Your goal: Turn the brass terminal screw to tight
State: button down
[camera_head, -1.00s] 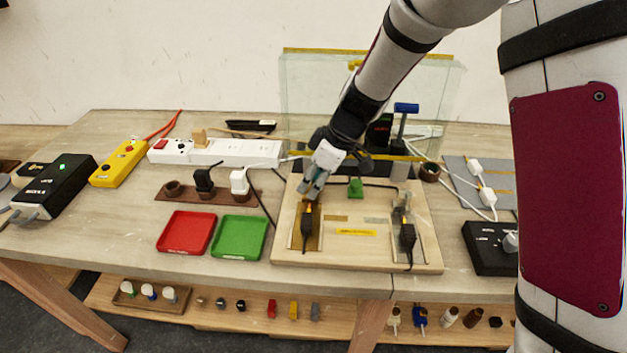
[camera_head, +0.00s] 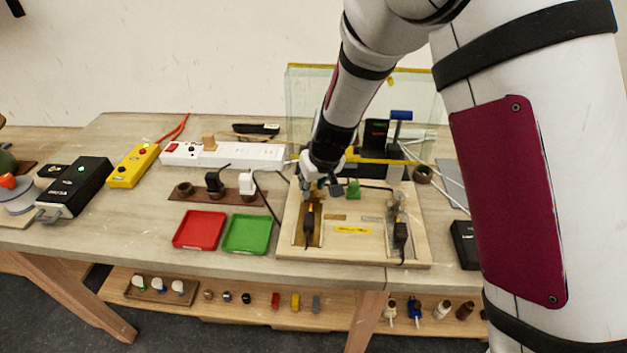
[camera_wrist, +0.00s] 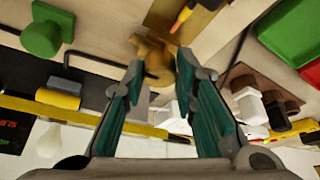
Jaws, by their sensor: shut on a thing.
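The brass terminal screw (camera_wrist: 155,60) shows in the wrist view as a gold-coloured knob between my fingertips. My gripper (camera_wrist: 160,68) is shut on it, with one teal-padded finger on each side. In the head view my gripper (camera_head: 307,190) points down at the upper left of the wooden wiring board (camera_head: 345,250), and it hides the screw there. How tight the screw is cannot be told. A brass plate (camera_head: 316,236) lies just in front of my gripper, with a black lead with a yellow-orange end (camera_head: 309,222) over it.
A green knob (camera_head: 353,190) stands close to the right of my gripper. A second lead (camera_head: 400,232) lies on the board's right side. Red (camera_head: 200,230) and green (camera_head: 247,234) trays lie left of the board. A glass screen (camera_head: 300,100) stands behind.

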jog(key=m+p, duration=0.1)
jog(key=p, duration=0.1)
jog(key=m+h+p, duration=0.1)
jog(key=m, duration=0.1)
jog(key=shift+s+a+m+p, duration=0.15)
jog(key=shift+s+m+p, duration=0.15)
jog(key=shift+s+p, duration=0.1)
jog(key=m+h+p, duration=0.1)
jog(key=m, duration=0.1)
jog(key=m+h+p, duration=0.1)
jog(key=m, duration=0.1)
jog(key=shift+w+a+m, duration=0.15)
jog(key=shift+w+m, duration=0.05)
jog(key=shift+m, duration=0.1)
jog(key=m+h, duration=0.1)
jog(key=m, duration=0.3)
jog(key=shift+w+a+f+h+b, duration=0.2)
jog(key=shift+h+b, duration=0.1)
jog(key=shift+h, duration=0.1)
jog(key=m, duration=0.2)
jog(key=m+g+b, duration=0.1)
jog(key=m, duration=0.1)
jog(key=shift+m+g+h+b, duration=0.3)
jog(key=shift+h, duration=0.1)
jog(key=shift+r, duration=0.1)
jog(key=c, duration=1.3)
grip_release()
jog(key=shift+w, duration=0.1)
notch_tip(320, 180, up, 10)
